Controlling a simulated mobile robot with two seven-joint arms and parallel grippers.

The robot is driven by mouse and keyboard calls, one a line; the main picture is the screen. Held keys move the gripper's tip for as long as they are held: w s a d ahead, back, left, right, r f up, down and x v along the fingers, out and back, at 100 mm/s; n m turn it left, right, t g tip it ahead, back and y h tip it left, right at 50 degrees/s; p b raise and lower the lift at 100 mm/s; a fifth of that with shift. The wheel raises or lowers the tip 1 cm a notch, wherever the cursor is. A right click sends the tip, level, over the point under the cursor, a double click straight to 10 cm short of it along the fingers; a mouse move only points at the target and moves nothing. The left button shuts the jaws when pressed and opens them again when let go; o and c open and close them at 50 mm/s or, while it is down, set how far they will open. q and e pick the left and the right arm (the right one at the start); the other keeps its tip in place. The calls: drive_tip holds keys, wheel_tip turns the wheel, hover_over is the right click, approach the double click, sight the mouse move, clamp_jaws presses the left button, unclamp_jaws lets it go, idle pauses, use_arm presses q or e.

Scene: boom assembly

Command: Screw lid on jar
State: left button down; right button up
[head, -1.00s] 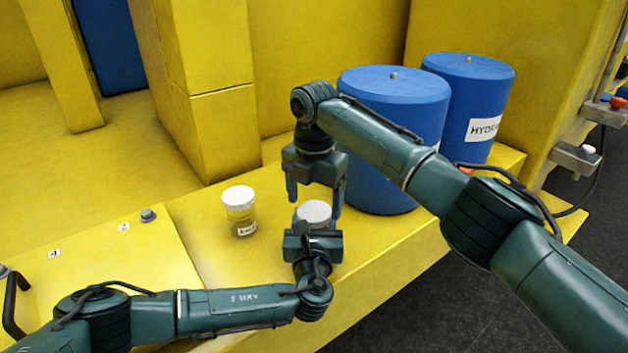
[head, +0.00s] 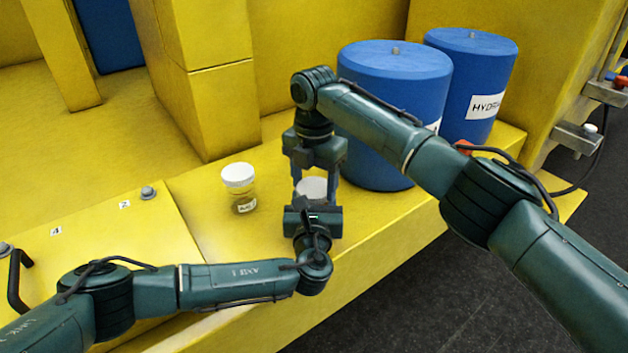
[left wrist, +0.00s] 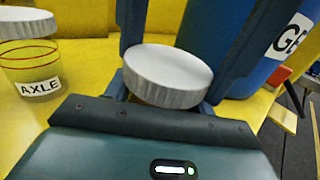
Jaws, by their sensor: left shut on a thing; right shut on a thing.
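A white ribbed lid (head: 312,186) sits between the two fingers of my right gripper (head: 315,196), which comes down from above and is shut on it. In the left wrist view the lid (left wrist: 168,74) looks slightly tilted, with a blue finger of the right gripper on each side. My left gripper (head: 313,209) is just below and in front of the lid, shut on the jar. The jar's body is hidden behind the left gripper in both views, so I cannot tell how the lid sits on its rim.
A second jar (head: 243,200) with a white lid (head: 238,175) and an AXLE label (left wrist: 41,87) stands to the left on the yellow surface (head: 200,210). Two blue drums (head: 392,110) stand close behind and to the right. The surface's front edge is near my grippers.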

drive_tip(key=o, duration=1)
drive_tip(key=shift+r, duration=0.1)
drive_tip(key=shift+r, duration=2.2)
drive_tip(key=o, duration=0.4)
drive_tip(key=shift+c, duration=0.2)
wheel_tip(320, 180, up, 12)
